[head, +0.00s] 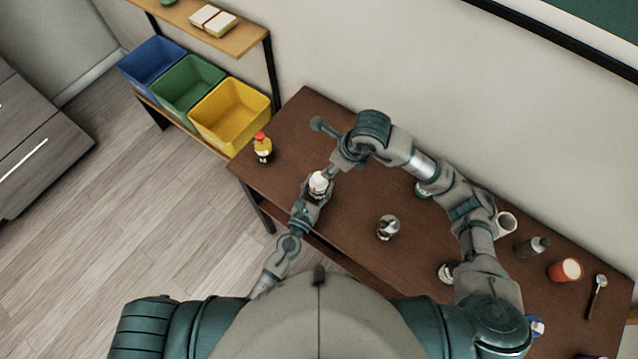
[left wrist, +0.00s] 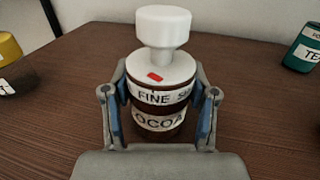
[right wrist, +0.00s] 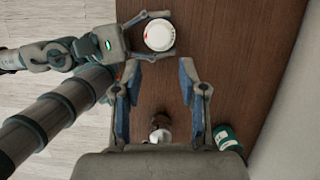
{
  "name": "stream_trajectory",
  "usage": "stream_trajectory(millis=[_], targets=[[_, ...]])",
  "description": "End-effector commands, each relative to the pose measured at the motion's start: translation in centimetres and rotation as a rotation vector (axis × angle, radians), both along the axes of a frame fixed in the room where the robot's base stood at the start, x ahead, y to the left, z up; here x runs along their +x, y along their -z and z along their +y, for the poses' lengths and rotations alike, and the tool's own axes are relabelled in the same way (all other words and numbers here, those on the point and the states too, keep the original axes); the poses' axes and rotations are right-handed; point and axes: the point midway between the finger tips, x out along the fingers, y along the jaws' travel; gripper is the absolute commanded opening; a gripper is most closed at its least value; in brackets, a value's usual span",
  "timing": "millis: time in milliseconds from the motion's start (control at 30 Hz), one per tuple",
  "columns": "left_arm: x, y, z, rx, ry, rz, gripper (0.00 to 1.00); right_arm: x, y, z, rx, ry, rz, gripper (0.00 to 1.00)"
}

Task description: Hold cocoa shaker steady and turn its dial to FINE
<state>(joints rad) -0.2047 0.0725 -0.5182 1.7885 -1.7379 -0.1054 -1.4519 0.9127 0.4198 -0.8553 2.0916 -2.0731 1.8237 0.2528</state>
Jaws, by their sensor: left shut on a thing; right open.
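The cocoa shaker (head: 318,184) stands upright on the brown table, with a white lid and knob. In the left wrist view the shaker (left wrist: 157,121) shows a COCOA label, and a band reading FINE with part of another word beside it. A red mark on the lid sits just above FINE. My left gripper (left wrist: 160,108) is shut around the shaker's body, one finger on each side. My right gripper (right wrist: 157,82) is open and empty. In the right wrist view the white lid (right wrist: 159,35) shows beyond its fingertips, apart from them.
A red-capped bottle (head: 263,150) stands at the table's left end. A metal-topped jar (head: 388,229) is right of the shaker; a teal jar (right wrist: 228,138) is near the wall. A white cup (head: 505,224), dark bottle (head: 533,247) and red cup (head: 566,271) stand farther right.

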Motion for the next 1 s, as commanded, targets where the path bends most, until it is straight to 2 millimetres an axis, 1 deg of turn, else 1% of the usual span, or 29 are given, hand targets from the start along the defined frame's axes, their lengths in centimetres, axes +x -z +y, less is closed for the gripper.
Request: stream_trajectory(millis=[67,100,167,267,367,500,600,733,867,1000], targets=[[0.0,0.0,0.0,0.0,0.0,0.001,0.19,0.0,0.0,0.0,0.0,0.0,0.0,0.42],[0.0,0.0,0.0,0.0,0.0,0.001,0.19,0.0,0.0,0.0,0.0,0.0,0.0,0.47],[0.0,0.0,0.0,0.0,0.0,0.001,0.19,0.0,0.0,0.0,-0.001,-0.008,0.0,0.62],[0.0,0.0,0.0,0.001,0.0,0.001,0.19,0.4,-0.1,-0.2,-0.01,-0.074,0.002,0.62],[0.0,0.0,0.0,0.001,0.0,0.001,0.19,1.0,-0.3,-0.5,-0.02,-0.22,0.004,0.62],[0.0,0.0,0.0,0.001,0.0,0.001,0.19,1.9,-0.9,-1.0,-0.009,-0.459,-0.001,0.62],[0.0,0.0,0.0,0.001,0.0,0.001,0.19,2.3,-1.4,-1.3,0.012,-0.595,-0.011,0.62],[0.0,0.0,0.0,0.001,0.0,0.001,0.19,2.7,-1.8,-1.5,0.035,-0.698,-0.024,0.62],[0.0,0.0,0.0,0.001,0.0,0.001,0.19,2.6,-0.9,-1.1,0.043,-0.729,-0.027,0.62],[0.0,0.0,0.0,0.001,0.0,0.001,0.19,2.4,1.6,-0.1,0.043,-0.729,-0.024,0.62]])
